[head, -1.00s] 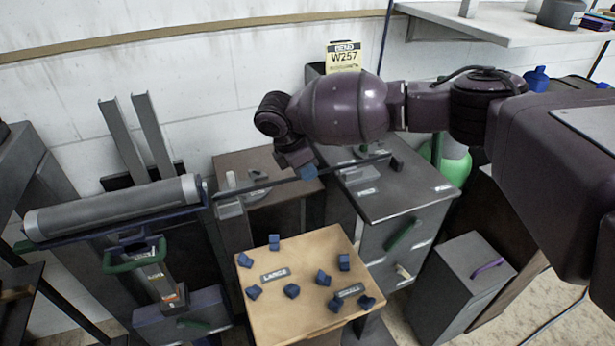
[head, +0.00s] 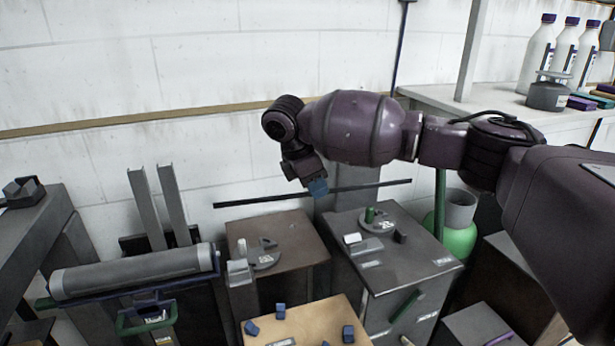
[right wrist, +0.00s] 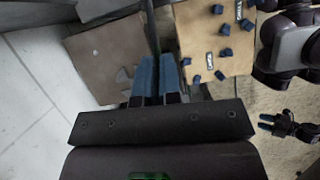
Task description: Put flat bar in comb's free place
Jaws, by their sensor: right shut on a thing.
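The flat bar (head: 370,186) is long, thin and dark. My right gripper (head: 318,187) is shut on it near its middle. The bar is held almost level, slightly higher at its right end, and appears above the cabinet tops against the wall. In the right wrist view the bar (right wrist: 151,30) runs away from between the blue finger pads (right wrist: 157,75). I cannot tell for sure which thing is the comb; small grey slotted fixtures (head: 238,270) stand on the cabinets below. What looks like my left gripper (right wrist: 272,124) is small at the wrist view's right edge, its opening unclear.
A brown cabinet (head: 290,235) and a grey cabinet (head: 415,258) stand under the bar. A wooden board (head: 315,312) with blue blocks is in front. A grey roller (head: 130,273) and two upright channels (head: 145,205) are at left. White bottles (head: 537,50) stand at the back right.

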